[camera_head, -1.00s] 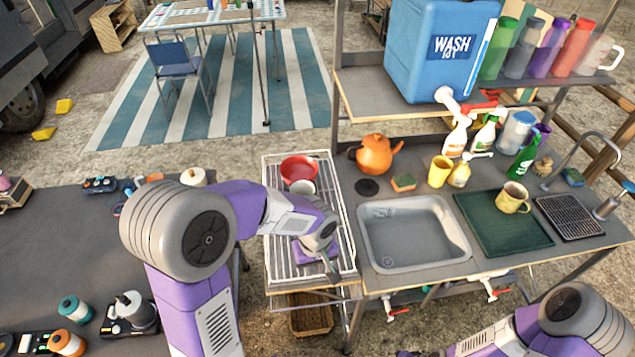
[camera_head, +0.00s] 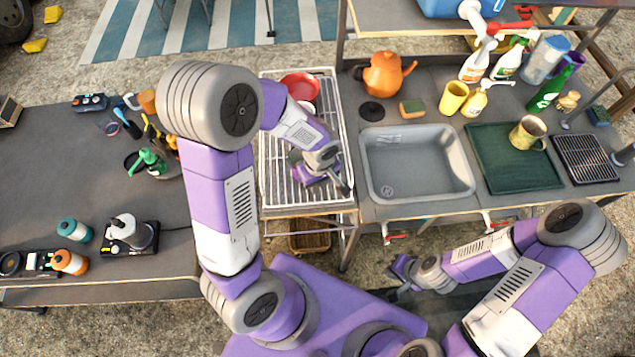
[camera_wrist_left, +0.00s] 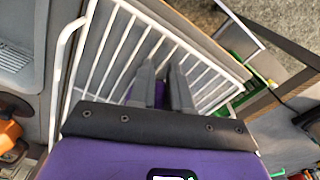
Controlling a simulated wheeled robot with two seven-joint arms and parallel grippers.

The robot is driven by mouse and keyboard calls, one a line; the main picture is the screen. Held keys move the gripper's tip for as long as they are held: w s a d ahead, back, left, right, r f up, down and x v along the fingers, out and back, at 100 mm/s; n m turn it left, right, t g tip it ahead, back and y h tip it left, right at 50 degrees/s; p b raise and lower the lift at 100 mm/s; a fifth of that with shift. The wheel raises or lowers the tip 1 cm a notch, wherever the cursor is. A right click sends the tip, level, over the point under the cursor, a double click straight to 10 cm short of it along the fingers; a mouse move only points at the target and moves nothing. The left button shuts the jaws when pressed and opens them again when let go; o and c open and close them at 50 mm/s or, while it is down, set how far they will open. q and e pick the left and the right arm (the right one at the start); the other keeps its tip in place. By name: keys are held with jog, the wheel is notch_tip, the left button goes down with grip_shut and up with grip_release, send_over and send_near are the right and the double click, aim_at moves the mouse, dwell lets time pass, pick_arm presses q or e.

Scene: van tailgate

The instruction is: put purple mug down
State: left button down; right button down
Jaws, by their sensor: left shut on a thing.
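My left gripper (camera_head: 335,180) is over the front part of the white wire dish rack (camera_head: 272,190), pointing down. In the left wrist view its two dark fingers (camera_wrist_left: 162,85) are close together, with a sliver of the purple mug (camera_wrist_left: 160,94) between them. The gripper is shut on the mug, and its fingers and body hide most of it. I cannot tell whether the mug touches the rack's wires. My right gripper (camera_head: 398,272) hangs in front of the counter, low and apart from the rack; its fingers are too small to read.
A red bowl (camera_head: 300,85) and a pale dish (camera_head: 307,107) sit at the rack's back. The grey sink (camera_head: 415,165) is right of the rack. An orange kettle (camera_head: 384,73) and a sponge (camera_head: 412,108) stand behind it. A yellowish mug (camera_head: 527,133) is on the green mat (camera_head: 505,170).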

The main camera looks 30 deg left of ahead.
pick_arm(q)
jog(key=shift+f, duration=0.25)
jog(key=shift+f, duration=0.1)
jog(key=c, duration=1.1)
grip_release()
jog(key=shift+w+r, duration=0.1)
jog(key=shift+r, duration=0.35)
jog(key=r+p, duration=0.1)
jog(key=r, duration=0.4)
jog(key=r+p, duration=0.1)
jog(key=r, duration=0.5)
jog(key=shift+d+r, duration=0.2)
jog(key=shift+r, duration=0.05)
